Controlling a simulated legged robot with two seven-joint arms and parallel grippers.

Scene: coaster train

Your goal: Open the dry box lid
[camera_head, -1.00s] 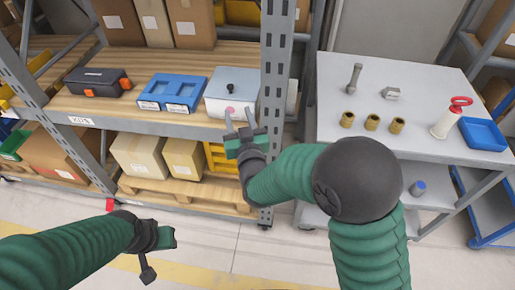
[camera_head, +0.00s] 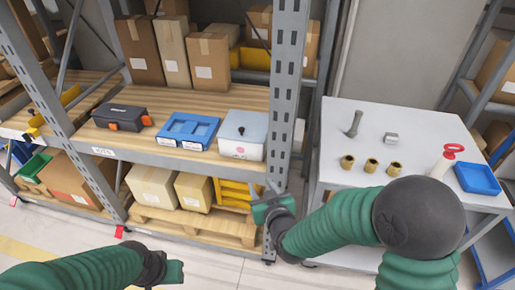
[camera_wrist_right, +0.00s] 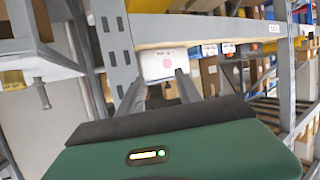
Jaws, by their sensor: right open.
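The dry box appears to be the white box (camera_head: 252,150) with a pink round mark on its front, at the right end of the wooden shelf. My right gripper (camera_head: 266,187) is open and empty, in front of the shelf and below the box in the head view. In the right wrist view, its two fingers (camera_wrist_right: 160,92) point toward the box front (camera_wrist_right: 153,65), apart from it. My left gripper (camera_head: 174,272) is low at the left; its jaw opening is unclear.
A blue tray (camera_head: 189,132) and a dark toolbox with orange latches (camera_head: 122,117) stand left of the box. A grey rack post (camera_head: 284,110) rises close at its right. A table (camera_head: 380,120) with brass parts is further right.

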